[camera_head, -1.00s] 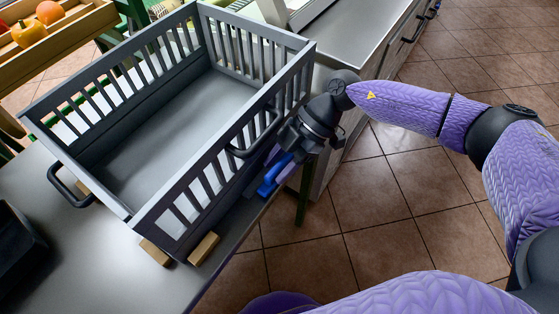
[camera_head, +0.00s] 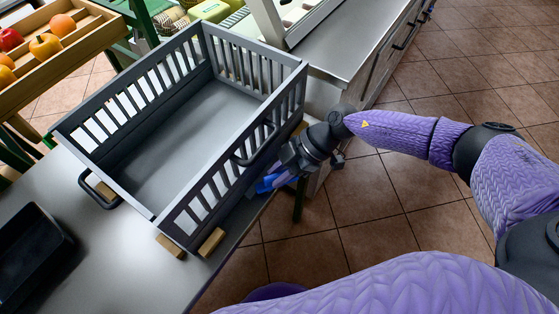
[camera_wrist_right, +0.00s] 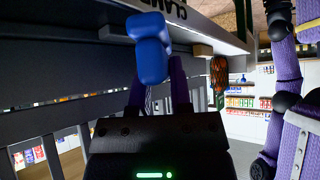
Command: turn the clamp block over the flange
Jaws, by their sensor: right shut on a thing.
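The blue clamp block (camera_head: 267,184) is at the right side of the grey slatted crate (camera_head: 178,211), low beside its wall near the counter's edge. My right gripper (camera_head: 283,174) is shut on it. In the right wrist view the block (camera_wrist_right: 149,47) sticks out beyond the purple fingers (camera_wrist_right: 158,92), close to a grey ledge with partly hidden dark lettering. I cannot tell whether the block touches the ledge, or pick out the flange for certain. My left gripper is not in view.
The crate stands on wooden blocks (camera_head: 211,242) on the grey counter (camera_head: 110,262). A black tray (camera_head: 38,262) lies at the left and a wooden fruit crate (camera_head: 88,42) at the upper left. Tiled floor is open at the right.

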